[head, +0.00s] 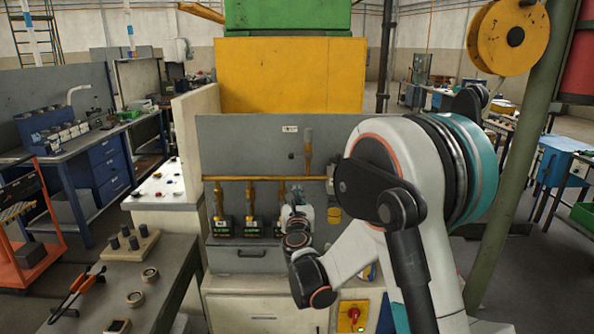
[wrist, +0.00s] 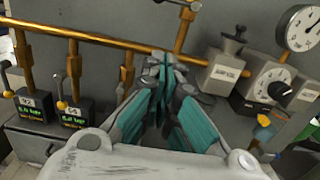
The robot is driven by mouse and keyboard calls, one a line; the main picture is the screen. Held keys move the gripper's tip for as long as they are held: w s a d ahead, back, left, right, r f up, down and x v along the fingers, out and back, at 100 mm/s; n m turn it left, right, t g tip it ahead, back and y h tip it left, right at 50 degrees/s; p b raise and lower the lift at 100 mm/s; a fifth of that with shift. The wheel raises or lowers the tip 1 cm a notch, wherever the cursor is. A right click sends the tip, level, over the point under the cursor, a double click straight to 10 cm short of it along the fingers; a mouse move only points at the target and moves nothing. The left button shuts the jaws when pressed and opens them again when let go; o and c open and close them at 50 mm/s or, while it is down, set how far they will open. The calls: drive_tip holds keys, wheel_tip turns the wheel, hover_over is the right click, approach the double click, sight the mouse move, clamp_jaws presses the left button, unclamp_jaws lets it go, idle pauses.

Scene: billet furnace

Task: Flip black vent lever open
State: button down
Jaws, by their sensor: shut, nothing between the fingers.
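My gripper (wrist: 168,68) is shut and empty, with its fingertips together in front of the copper-coloured pipe in the wrist view. In the head view my gripper (head: 297,192) reaches toward the grey panel and hides part of the fittings there. I cannot tell for certain which part is the black vent lever. A dark-topped fitting (wrist: 235,38) stands on a small labelled grey box to the right of my fingertips, apart from them; its label is too blurred to read.
The pipe (head: 250,178) crosses the panel (head: 240,145), with branches down to black units with green displays (wrist: 76,112). Right of my gripper are a round gauge (wrist: 300,28) and a dial box (wrist: 268,82). A bench (head: 150,270) stands at left.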

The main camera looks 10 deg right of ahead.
sight(299, 156)
drive_tip(key=shift+w, duration=0.1)
drive_tip(key=w+d+r+b, duration=0.2)
drive_tip(key=w+r, duration=0.2)
drive_tip(key=w, duration=0.6)
drive_tip(key=shift+w+r, duration=0.15)
drive_tip(key=shift+r, duration=0.15)
